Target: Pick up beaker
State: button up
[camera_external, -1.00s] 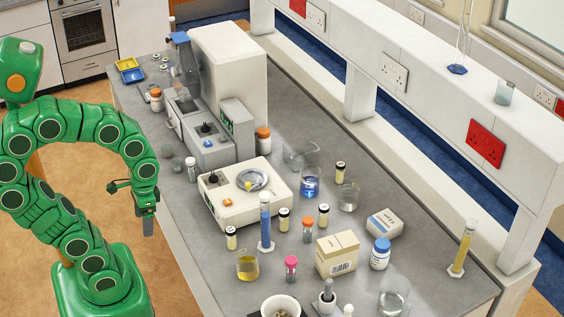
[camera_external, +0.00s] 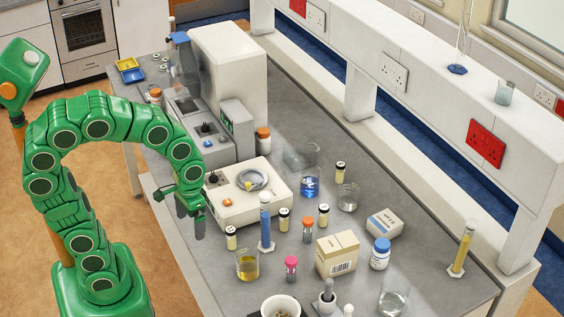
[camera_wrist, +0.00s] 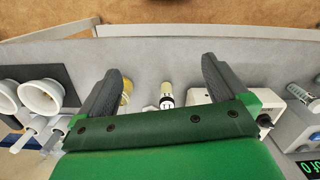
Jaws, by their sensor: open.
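Several glass beakers stand on the bench. One with yellow liquid (camera_external: 247,266) is near the front edge, one with blue liquid (camera_external: 310,186) is behind the white balance, and a small clear one (camera_external: 348,199) is right of it. Another clear beaker (camera_external: 394,301) is at the bottom right. My gripper (camera_external: 190,222) is open and empty, fingers pointing down near the bench's front edge, left of the yellow-liquid beaker and apart from it. In the wrist view my gripper's fingers (camera_wrist: 160,75) are spread; yellow liquid (camera_wrist: 127,88) shows partly hidden by the left finger.
The white balance (camera_external: 230,213) stands right of my gripper. A capped vial (camera_external: 231,238) and a blue cylinder (camera_external: 265,222) are near the yellow-liquid beaker. A cardboard box (camera_external: 338,254) and a white mortar (camera_external: 281,307) are farther right and front. The front-left bench strip is clear.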

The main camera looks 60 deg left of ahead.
jog(key=n+t, duration=0.1)
send_near(247, 256)
jog(key=s+d+f, duration=0.2)
jog(key=d, duration=0.1)
jog(key=shift+w+f, duration=0.15)
jog(key=shift+w, duration=0.05)
jog(key=shift+w+f, duration=0.15)
jog(key=shift+f, duration=1.65)
jog(key=shift+w+f, duration=0.1)
jog(key=shift+f, duration=1.7)
jog(key=c, duration=1.2)
jog(key=shift+r, duration=0.2)
jog(key=shift+r, duration=1.35)
jog(key=s+a+r, duration=0.4)
jog(key=s+r, duration=0.5)
jog(key=s, duration=0.4)
jog(key=shift+a+r, duration=0.15)
jog(key=shift+r, duration=0.25)
